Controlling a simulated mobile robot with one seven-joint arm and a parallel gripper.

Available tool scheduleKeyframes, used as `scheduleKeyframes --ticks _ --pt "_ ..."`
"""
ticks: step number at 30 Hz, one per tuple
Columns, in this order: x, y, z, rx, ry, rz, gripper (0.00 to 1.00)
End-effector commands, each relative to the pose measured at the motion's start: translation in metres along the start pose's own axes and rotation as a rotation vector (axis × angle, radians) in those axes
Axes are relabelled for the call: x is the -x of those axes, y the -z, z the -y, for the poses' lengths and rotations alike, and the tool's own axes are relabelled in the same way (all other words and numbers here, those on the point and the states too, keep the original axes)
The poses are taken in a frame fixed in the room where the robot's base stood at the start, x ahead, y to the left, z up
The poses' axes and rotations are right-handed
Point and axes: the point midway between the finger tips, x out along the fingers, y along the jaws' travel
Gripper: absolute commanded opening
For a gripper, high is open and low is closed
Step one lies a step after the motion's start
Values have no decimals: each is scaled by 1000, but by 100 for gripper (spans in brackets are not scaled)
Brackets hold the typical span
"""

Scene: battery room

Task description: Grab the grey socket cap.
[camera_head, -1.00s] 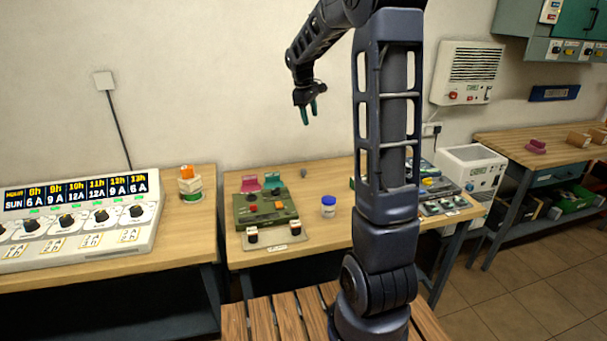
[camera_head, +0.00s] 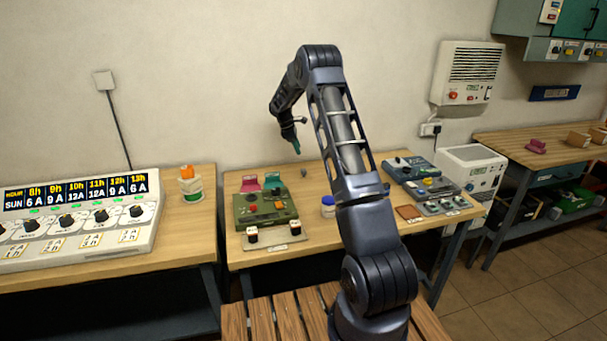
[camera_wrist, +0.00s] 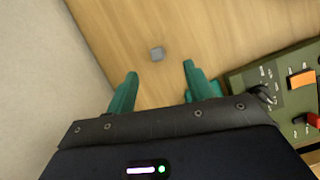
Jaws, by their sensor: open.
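The grey socket cap (camera_head: 304,173) is a small grey piece on the wooden workbench, near the wall and to the right of the green device. In the wrist view the cap (camera_wrist: 157,54) lies on bare wood, just beyond the two green fingertips and roughly between them. My gripper (camera_head: 296,146) is above the bench, a little above and left of the cap in the head view. In the wrist view my gripper (camera_wrist: 160,70) is open with nothing between its fingers, and it does not touch the cap.
The olive green device (camera_head: 264,209) with knobs stands left of the cap; its corner (camera_wrist: 285,90) is close to the right finger. A blue-lidded jar (camera_head: 328,206) stands in front of the cap. The wall (camera_wrist: 45,80) is close on the left in the wrist view.

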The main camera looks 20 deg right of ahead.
Motion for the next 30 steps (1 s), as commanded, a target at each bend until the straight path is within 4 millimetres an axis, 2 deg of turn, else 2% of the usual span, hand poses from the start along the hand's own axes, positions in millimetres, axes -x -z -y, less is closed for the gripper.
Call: scheduleKeyframes --ticks 3,7,13,21,30 --pt "-21 11 -10 42 9 15 53" --pt "-32 16 -15 64 12 21 53" --pt "-46 16 -16 70 14 23 53" --pt "-83 15 -15 68 15 24 53" --pt "-103 18 -13 69 15 24 53"
